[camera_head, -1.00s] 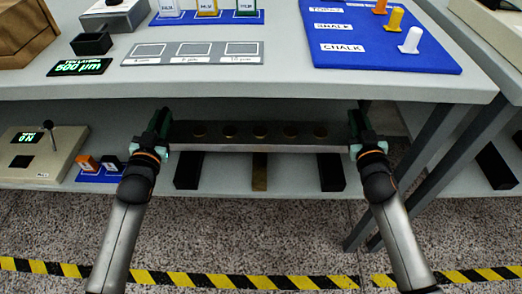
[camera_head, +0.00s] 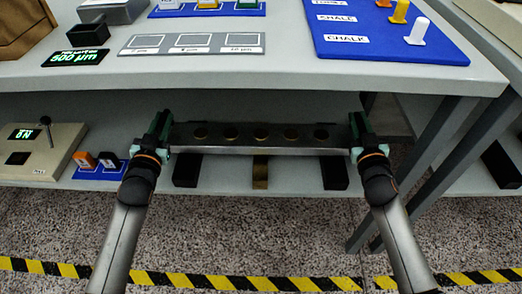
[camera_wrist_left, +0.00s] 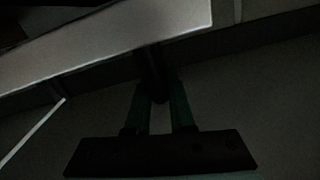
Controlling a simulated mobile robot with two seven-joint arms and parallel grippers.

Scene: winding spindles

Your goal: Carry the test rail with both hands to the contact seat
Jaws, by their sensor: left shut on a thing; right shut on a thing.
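The test rail (camera_head: 260,150), a long dark bar with several round brassy spots on top and a pale front edge, is level in front of the lower shelf. My left gripper (camera_head: 163,133) is shut on its left end and my right gripper (camera_head: 357,133) on its right end. Behind and below the rail, two black blocks and a brass middle block (camera_head: 260,174) stand on the shelf, apparently the contact seat. The rail hides their upper parts; I cannot tell whether it touches them.
The table top (camera_head: 270,76) overhangs the lower shelf (camera_head: 220,180) behind the rail. A beige box (camera_head: 40,155) with a lit display and lever, and a small blue tray (camera_head: 98,172), stand left on the shelf. Grey table legs (camera_head: 430,150) rise to the right.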

